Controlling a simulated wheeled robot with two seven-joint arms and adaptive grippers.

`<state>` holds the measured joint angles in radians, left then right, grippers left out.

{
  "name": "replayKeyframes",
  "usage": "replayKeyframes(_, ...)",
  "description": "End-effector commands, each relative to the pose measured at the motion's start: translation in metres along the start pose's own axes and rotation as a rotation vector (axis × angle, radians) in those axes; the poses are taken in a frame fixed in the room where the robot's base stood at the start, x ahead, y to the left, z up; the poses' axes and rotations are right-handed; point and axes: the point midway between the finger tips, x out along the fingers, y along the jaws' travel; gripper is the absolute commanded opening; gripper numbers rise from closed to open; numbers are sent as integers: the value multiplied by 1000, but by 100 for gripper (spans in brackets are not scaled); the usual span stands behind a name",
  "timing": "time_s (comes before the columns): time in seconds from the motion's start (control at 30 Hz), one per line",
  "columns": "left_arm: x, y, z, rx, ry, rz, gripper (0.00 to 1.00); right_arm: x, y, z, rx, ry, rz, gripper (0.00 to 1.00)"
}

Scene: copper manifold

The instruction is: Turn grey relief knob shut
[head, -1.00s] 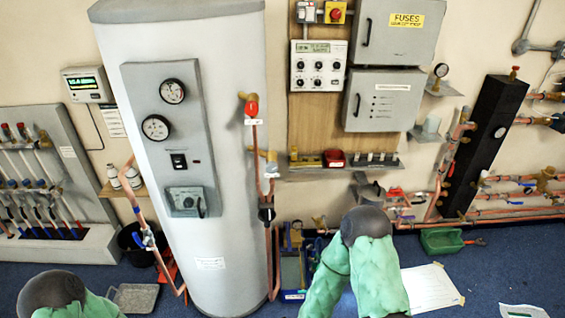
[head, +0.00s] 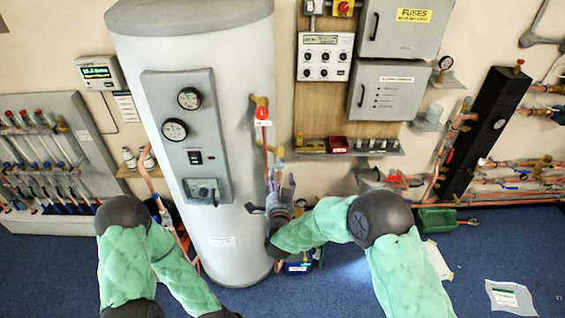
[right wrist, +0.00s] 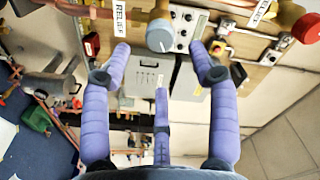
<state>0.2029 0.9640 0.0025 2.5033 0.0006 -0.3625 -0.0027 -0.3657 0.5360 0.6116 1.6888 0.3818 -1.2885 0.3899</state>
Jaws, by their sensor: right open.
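The grey relief knob (right wrist: 160,36) shows in the right wrist view as a round grey face on a brass and copper fitting, beside a white RELIEF label (right wrist: 118,15). My right gripper (right wrist: 161,62) is open, its purple fingers spread below the knob, with the knob in line with the gap between the two upper fingertips. I cannot tell whether any finger touches it. In the head view my right gripper (head: 274,192) is beside the tank, just below a brass fitting (head: 277,151); the grey knob is hard to make out there. My left arm hangs at lower left, its gripper out of frame.
The white tank (head: 225,130) stands left of my right gripper. A red-handled valve (head: 262,113) is above it on the same pipe side. A shelf (head: 350,152) and grey cabinets (head: 388,100) are on the wall to the right.

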Motion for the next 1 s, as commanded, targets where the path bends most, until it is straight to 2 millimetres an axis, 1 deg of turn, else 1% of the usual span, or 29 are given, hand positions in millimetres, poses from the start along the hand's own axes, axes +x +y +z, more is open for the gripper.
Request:
replayKeyframes(0.03,0,0,0,0,0,0,40,10,0,0,1,1,0,60)
replayKeyframes(0.2,1,0,0,0,0,0,40,41,1,0,0,1,1,60)
replayKeyframes(0.4,2,0,0,0,0,0,40,68,1,0,-1,-1,0,60)
replayKeyframes(0.5,2,0,0,0,0,0,40,77,1,0,-1,-1,1,60)
replayKeyframes(0.6,2,-1,0,0,0,0,40,81,1,0,-1,-2,1,60)
replayKeyframes(0.9,2,0,0,0,0,0,40,83,0,0,-2,-3,1,60)
replayKeyframes(0.97,2,0,0,0,0,0,40,83,0,0,-2,-2,1,43)
replayKeyframes(1.0,2,0,0,0,0,0,40,83,0,0,-2,-2,1,32)
